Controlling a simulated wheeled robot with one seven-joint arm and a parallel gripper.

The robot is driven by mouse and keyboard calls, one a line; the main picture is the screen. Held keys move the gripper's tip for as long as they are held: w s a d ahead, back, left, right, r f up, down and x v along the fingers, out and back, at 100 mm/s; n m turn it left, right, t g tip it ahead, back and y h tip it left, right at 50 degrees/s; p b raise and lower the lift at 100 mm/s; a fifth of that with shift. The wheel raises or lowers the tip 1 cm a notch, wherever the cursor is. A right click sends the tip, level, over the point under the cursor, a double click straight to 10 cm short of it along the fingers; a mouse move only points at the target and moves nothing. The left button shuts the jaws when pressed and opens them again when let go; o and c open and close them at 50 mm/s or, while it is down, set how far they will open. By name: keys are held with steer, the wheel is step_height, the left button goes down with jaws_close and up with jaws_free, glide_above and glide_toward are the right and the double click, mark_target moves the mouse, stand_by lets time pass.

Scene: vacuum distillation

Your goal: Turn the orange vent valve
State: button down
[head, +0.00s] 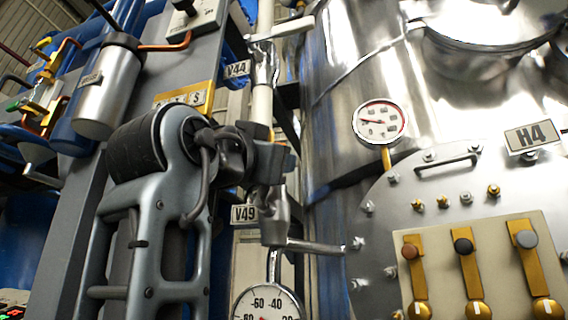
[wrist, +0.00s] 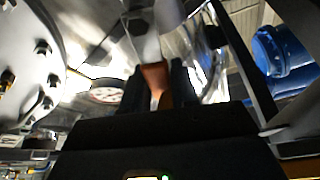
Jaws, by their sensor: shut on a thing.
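The orange vent valve (wrist: 156,77) shows in the wrist view as an orange handle below a pale metal fitting (wrist: 146,42). It stands between the two dark fingers of my gripper (wrist: 158,84), which is shut on it. In the head view my gripper (head: 280,162) is at the narrow vertical pipe, between the labels V44 (head: 236,69) and V49 (head: 244,213). The gripper and wrist hide the valve handle there.
A large steel vessel (head: 340,120) with a round gauge (head: 380,121) stands close on the right. A dial gauge (head: 267,304) sits below the gripper. Pipes and a silver cylinder (head: 108,87) are on the left. A blue pipe part (wrist: 285,50) is at right in the wrist view.

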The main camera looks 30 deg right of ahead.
steer(key=shift+w+a+r+n+t+y, duration=0.1)
steer(key=shift+w+a+n+t+y, duration=0.15)
steer(key=shift+n, duration=0.35)
steer(key=shift+w+a+n+t+y, duration=0.15)
steer(key=shift+n+t, duration=0.15)
steer(key=shift+n, duration=0.3)
steer(key=shift+w+a+r+n+t+y, duration=0.15)
steer(key=shift+n+t+y, duration=0.1)
steer(key=shift+n, duration=0.35)
steer(key=shift+f, duration=0.15)
steer(key=c, duration=1)
jaws_free()
steer(key=shift+o, duration=0.2)
steer(key=b+v, duration=0.2)
steer(key=v, duration=0.5)
steer(key=shift+s+a+f, duration=0.15)
steer(key=shift+s+a, duration=0.1)
steer(key=shift+a, duration=0.05)
